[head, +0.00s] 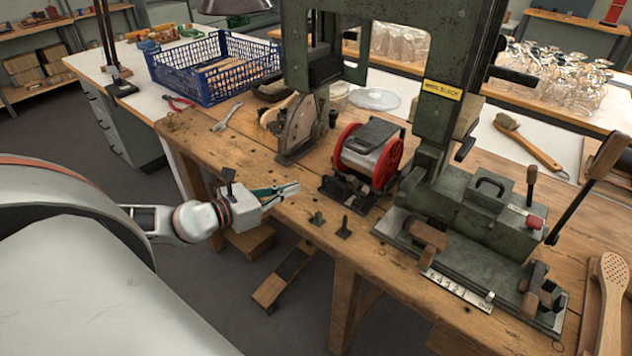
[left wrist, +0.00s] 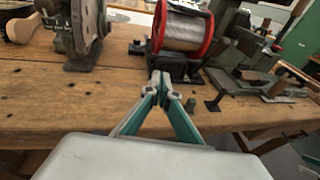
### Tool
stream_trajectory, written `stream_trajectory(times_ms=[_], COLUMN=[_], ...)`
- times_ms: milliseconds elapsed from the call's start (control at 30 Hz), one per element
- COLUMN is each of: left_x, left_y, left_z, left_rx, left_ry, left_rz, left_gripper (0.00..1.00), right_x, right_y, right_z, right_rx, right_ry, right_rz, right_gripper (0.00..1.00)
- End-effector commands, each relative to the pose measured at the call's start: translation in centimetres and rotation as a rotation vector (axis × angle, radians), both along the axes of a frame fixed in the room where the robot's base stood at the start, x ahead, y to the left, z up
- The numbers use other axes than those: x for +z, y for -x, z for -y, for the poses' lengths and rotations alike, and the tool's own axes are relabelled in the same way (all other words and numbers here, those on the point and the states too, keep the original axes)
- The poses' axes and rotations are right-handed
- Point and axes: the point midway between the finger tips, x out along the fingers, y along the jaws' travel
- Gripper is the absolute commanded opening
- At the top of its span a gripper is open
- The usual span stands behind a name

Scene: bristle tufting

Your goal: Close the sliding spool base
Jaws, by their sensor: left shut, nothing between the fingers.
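The wire spool (head: 352,163), with red flanges and a silvery winding, sits on a dark sliding base (head: 343,192) on the wooden bench. My left gripper (head: 294,188) is shut and empty, at the bench's front edge, left of the base and apart from it in the head view. In the left wrist view, the shut fingertips (left wrist: 160,78) point at the front of the spool base (left wrist: 178,70), below the spool (left wrist: 183,32). How far the base is slid out is hard to tell. My right gripper is not in view.
A green machine (head: 480,215) stands right of the spool. A grey disc-shaped device (head: 300,128) stands to its left. A blue crate (head: 210,85) is farther back. The front-left bench top is mostly clear.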

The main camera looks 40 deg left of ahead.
Motion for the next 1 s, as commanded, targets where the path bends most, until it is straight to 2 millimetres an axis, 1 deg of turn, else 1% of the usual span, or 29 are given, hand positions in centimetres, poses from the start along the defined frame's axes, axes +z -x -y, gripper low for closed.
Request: stream_trajectory(times_ms=[133,533,800,1000], left_x=[-0.2,-0.7,-1.2,-1.5], left_y=[-1.2,-4.5,-6.8,-7.8], left_z=[0.3,1.2,1.9,2.2], left_rx=[0.003,0.001,0.002,0.002], left_ry=[0.003,0.003,0.003,0.003], left_rz=[0.002,0.003,0.002,0.000], left_gripper=[0.00,0.00,0.00,0.00], right_x=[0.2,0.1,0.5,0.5], right_y=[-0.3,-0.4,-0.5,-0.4], right_z=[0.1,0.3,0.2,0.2], right_rx=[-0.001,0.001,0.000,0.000], right_ry=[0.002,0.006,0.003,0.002], right_rz=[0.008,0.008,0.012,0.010], right_gripper=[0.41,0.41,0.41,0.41])
